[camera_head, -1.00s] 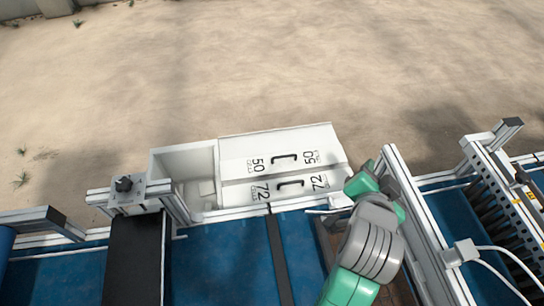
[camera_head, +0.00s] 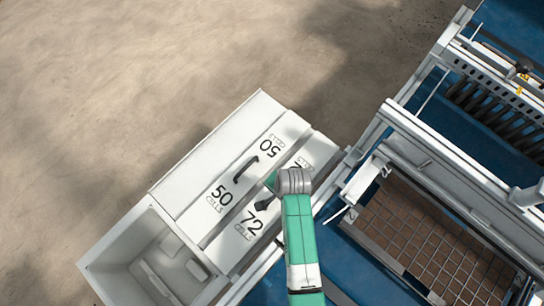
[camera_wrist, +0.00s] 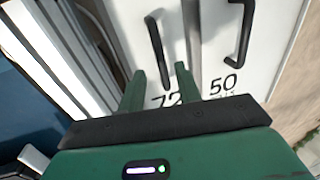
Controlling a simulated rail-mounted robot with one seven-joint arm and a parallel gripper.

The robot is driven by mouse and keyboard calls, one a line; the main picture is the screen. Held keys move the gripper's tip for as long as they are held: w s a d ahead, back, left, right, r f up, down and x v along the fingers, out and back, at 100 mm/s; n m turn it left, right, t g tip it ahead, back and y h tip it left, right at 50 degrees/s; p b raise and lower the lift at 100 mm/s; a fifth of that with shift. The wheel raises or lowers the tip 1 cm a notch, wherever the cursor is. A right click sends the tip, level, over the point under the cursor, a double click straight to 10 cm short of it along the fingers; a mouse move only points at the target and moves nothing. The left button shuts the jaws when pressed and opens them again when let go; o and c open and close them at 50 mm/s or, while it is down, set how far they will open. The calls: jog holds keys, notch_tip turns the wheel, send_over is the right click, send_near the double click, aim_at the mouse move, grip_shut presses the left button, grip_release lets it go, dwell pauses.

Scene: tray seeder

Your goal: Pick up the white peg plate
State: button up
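Two white plates with black handles lie side by side in a white box, one marked 50 cells (camera_head: 187,180) and one marked 72 cells (camera_head: 233,243). Both also show in the wrist view, the 72 plate (camera_wrist: 178,80) and the 50 plate (camera_wrist: 272,60). No pegs are visible on them. My gripper (camera_wrist: 160,72) is open and empty, its green fingers parted. Its fingertips are close to the 72 plate's black handle (camera_wrist: 156,48), with no clear contact. In the head view my gripper (camera_head: 264,200) covers the middle of the 72 plate and its handle.
An open white compartment (camera_head: 113,258) adjoins the plates at the lower left and holds pale blocks. A brown celled tray (camera_head: 430,240) sits on the blue conveyor to the right, under a metal frame (camera_head: 450,165). Sandy ground beyond the box is clear.

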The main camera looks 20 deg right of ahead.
jog(key=f+b, duration=0.1)
jog(key=f, duration=0.2)
jog(key=w+f+b, duration=0.1)
jog(key=f, duration=0.2)
jog(key=shift+w+f, duration=0.1)
jog(key=shift+w, duration=0.1)
grip_shut()
dwell(1.1)
